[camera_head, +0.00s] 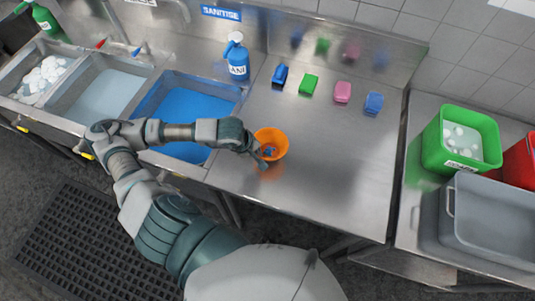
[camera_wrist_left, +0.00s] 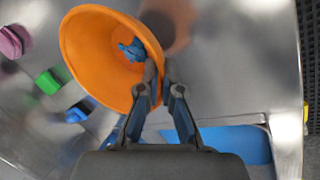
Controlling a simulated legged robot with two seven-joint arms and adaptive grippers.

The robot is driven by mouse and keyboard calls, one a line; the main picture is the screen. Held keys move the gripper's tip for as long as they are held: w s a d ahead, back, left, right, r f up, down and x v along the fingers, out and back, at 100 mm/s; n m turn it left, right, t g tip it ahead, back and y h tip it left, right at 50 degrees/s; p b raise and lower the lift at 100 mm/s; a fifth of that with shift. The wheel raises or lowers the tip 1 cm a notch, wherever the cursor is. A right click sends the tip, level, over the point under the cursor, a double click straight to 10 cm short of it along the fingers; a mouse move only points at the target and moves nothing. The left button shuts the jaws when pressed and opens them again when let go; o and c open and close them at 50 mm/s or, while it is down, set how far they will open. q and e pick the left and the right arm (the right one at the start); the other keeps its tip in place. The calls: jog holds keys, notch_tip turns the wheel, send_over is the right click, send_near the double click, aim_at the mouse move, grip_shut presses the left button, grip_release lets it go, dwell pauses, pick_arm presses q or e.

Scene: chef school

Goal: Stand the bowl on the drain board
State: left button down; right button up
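The orange bowl (camera_head: 272,137) is at the front left of the bare steel drain board (camera_head: 310,165), just right of the blue sink. Its opening faces up toward the head camera, and a blue patch or bit shows inside. My left gripper (camera_head: 260,153) is at its left front rim. In the left wrist view the bowl (camera_wrist_left: 88,48) fills the upper left, and my left gripper (camera_wrist_left: 161,72) has one finger inside and one outside its wall, close together on the rim. I cannot tell whether the bowl touches the board. My right gripper is not in view.
Blue (camera_head: 280,75), green (camera_head: 308,84), pink (camera_head: 343,92) and blue (camera_head: 374,103) blocks line the board's back. A blue spray bottle (camera_head: 237,60) stands by the blue-filled sink (camera_head: 185,105). A green bin (camera_head: 437,150) and grey tub (camera_head: 490,215) stand right. The board's middle is clear.

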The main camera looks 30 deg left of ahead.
aim_at(271, 157)
pick_arm(q)
jog(key=w+d, duration=0.3)
jog(key=shift+r+p, duration=0.1)
jog(key=shift+p, duration=0.3)
jog(key=f, duration=0.3)
jog(key=shift+d+p, duration=0.3)
jog(key=shift+p, duration=0.1)
jog(key=shift+f, duration=0.25)
jog(key=shift+w+a+f, duration=0.1)
jog(key=shift+a+f, duration=0.05)
jog(key=shift+a, duration=0.2)
jog(key=c, duration=1.3)
grip_release()
jog(key=shift+a, duration=0.25)
jog(key=shift+d, duration=0.15)
jog(key=shift+d+r, duration=0.2)
jog(key=shift+r, duration=0.05)
jog(key=v, duration=0.3)
jog(key=b+v, duration=0.1)
jog(key=v, duration=0.6)
jog(key=shift+s+a+r, duration=0.25)
jog(key=shift+a, duration=0.05)
jog(key=shift+s+r+b, duration=0.15)
jog(key=shift+r+b, duration=0.15)
jog(key=shift+r, duration=0.1)
jog(key=shift+d, duration=0.15)
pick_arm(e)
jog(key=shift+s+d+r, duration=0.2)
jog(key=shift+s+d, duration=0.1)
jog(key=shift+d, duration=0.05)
